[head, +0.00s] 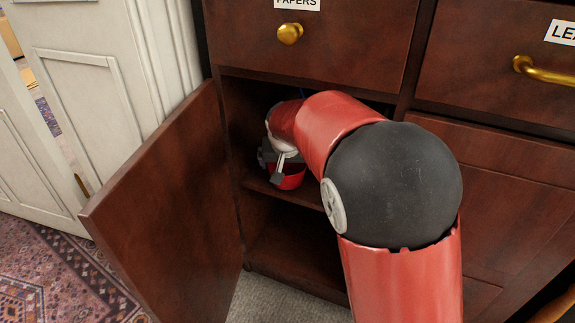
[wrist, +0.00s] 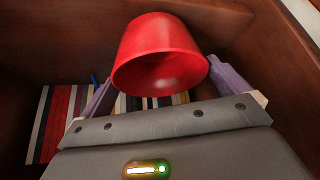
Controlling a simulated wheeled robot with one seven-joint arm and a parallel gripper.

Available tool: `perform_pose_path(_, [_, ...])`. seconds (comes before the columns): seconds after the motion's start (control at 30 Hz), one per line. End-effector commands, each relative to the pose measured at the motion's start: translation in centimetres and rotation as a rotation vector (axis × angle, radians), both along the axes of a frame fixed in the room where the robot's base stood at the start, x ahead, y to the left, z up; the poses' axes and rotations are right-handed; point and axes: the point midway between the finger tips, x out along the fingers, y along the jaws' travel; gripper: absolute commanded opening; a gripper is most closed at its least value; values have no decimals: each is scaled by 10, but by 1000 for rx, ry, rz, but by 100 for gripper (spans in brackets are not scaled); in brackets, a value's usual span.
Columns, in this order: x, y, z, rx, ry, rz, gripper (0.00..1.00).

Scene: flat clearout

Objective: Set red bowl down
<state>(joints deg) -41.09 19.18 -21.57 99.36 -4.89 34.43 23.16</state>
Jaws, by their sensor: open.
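The red bowl (wrist: 160,52) shows large in the wrist view, just ahead of my gripper (wrist: 152,95). Its opening is tilted toward the camera. The gripper's two pale purple fingers are spread, one at each side of the bowl; I cannot tell whether they touch it. In the head view the bowl (head: 291,180) is a small red patch under my gripper (head: 281,172), inside the open cabinet compartment at the shelf (head: 305,193). My arm hides most of the bowl there.
The cabinet door (head: 175,205) stands open to the left of the compartment. A drawer with a round brass knob (head: 290,33) is above. Several striped, coloured items (wrist: 62,120) show beyond the gripper in the wrist view. A lower compartment (head: 290,245) looks empty where visible.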

Motion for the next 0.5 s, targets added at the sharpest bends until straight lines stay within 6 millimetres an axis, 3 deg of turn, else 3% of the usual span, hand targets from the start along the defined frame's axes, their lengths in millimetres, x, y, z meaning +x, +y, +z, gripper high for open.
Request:
perform_pose_path(0.03, [-6, 0, 13, 2, -3, 1, 100])
perform_pose_path(0.23, [-28, -1, 51, 3, -2, 1, 100])
perform_pose_path(0.5, [-46, -2, 81, 0, -1, 1, 100])
